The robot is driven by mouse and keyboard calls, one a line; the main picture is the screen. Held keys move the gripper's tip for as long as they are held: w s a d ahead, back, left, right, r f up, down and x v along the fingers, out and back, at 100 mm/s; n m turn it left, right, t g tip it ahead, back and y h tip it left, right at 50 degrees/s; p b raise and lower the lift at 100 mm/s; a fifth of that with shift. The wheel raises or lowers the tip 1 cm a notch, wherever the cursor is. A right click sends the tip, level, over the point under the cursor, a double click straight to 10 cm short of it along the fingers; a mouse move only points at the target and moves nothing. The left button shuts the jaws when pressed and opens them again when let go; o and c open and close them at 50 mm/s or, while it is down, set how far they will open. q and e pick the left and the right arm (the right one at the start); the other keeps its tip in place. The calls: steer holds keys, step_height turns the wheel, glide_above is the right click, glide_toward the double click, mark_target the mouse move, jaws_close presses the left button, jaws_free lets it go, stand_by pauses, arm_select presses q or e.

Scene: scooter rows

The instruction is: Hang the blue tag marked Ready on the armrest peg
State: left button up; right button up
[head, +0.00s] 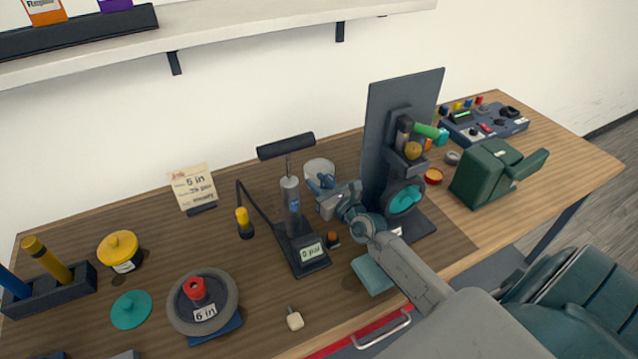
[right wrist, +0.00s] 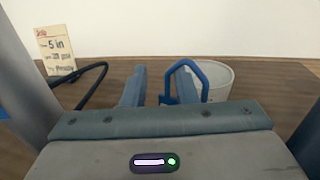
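My right gripper (head: 323,187) is over the bench near a pale cup (head: 319,168). In the right wrist view its two fingers (right wrist: 160,88) stand apart, and I see nothing clamped between them. A blue loop (right wrist: 194,66) shows behind the right finger, beside the pale cup (right wrist: 219,78). I cannot tell whether it is the cup's handle or part of a tag. No readable Ready marking shows. A dark green seat-like piece (head: 481,179) with an arm (head: 529,162) sticking out stands on the bench's right; no peg can be made out. My left gripper is not in view.
A pump (head: 291,205) with a hose stands left of my right gripper, and a dark upright panel stand (head: 378,110) stands right of it. A wheel (head: 202,318), yellow pot (head: 120,250) and note card (head: 194,187) are to the left. A control box (head: 486,122) sits behind the green piece.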

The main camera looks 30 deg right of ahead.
steer(key=shift+r, duration=0.3)
steer(key=s+d+p, duration=0.1)
steer(key=s, duration=1.1)
steer(key=shift+p, duration=0.4)
steer(key=shift+f, duration=0.15)
